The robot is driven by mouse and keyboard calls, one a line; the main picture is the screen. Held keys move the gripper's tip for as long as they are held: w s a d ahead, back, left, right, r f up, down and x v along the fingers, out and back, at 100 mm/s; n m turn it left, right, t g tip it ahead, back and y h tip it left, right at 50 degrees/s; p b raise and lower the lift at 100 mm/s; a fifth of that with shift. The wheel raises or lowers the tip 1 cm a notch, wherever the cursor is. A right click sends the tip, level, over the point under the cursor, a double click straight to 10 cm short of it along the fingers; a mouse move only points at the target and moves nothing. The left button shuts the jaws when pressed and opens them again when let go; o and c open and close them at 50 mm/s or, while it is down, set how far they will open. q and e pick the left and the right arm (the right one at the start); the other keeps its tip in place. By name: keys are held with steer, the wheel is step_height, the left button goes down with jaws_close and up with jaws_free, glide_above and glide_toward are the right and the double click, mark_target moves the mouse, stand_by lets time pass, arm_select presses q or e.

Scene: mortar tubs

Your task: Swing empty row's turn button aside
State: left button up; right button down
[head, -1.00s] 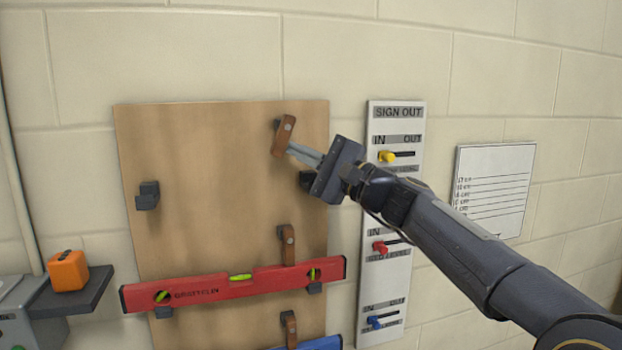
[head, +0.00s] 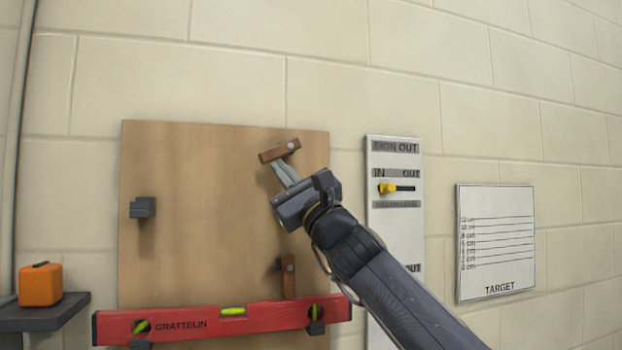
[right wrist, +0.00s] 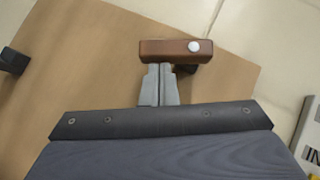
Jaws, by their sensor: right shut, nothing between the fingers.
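The empty top row's turn button (head: 279,151) is a brown wooden bar on a pale pivot near the board's top right. It now lies almost level, tilted slightly up to the right. In the right wrist view the button (right wrist: 170,50) lies across the view with its pivot toward the right end. My right gripper (head: 279,170) is shut and empty, its fingertips just below the button, touching it or very close. The fingers (right wrist: 159,84) also show closed in the right wrist view. The row's dark left bracket (head: 143,207) is bare. My left gripper is not in view.
The wooden board (head: 200,235) hangs on a block wall. A red level (head: 190,324) sits below, with another upright turn button (head: 289,276). The sign-out panel (head: 395,225) and a target sheet (head: 495,243) hang right. An orange box (head: 40,285) stands on a shelf at left.

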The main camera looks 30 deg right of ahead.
steer(key=shift+w+a+r+b, duration=0.1)
steer(key=shift+a+r+b, duration=0.1)
steer(key=shift+a, duration=0.2)
steer(key=shift+w+a+r+b, duration=0.1)
steer(key=shift+a+r+b, duration=0.1)
steer(key=shift+a, duration=0.3)
stand_by(0.3)
